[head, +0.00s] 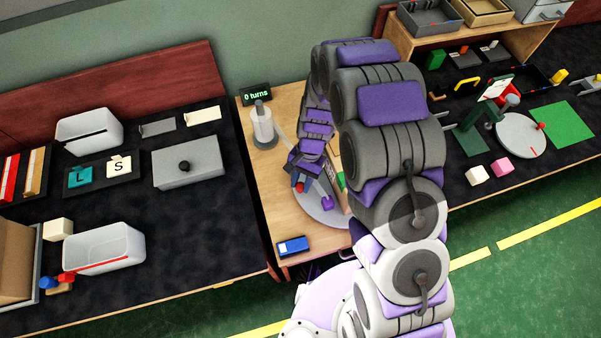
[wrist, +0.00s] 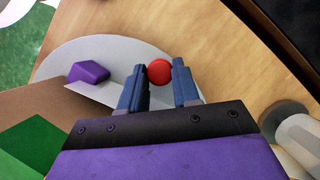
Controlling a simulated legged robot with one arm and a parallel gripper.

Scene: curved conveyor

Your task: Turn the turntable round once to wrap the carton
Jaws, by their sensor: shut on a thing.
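The grey round turntable (head: 312,207) lies on the wooden table, partly hidden by my arm. It also shows in the wrist view (wrist: 110,50). The brown carton (wrist: 30,105) stands on it, with a green patch (wrist: 33,148) on top; in the head view it is mostly hidden behind my arm. My gripper (wrist: 160,78) has its two blue fingers on either side of a red round knob (wrist: 159,71) near the turntable's rim and is shut on it. A sheet of film runs from the roll (head: 262,125) toward the carton.
A small display (head: 257,95) behind the roll reads "0 turns". A blue box (head: 292,246) lies at the table's front edge. A purple piece (wrist: 88,72) sits on the turntable beside the carton. Dark worktops with trays and blocks flank the table.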

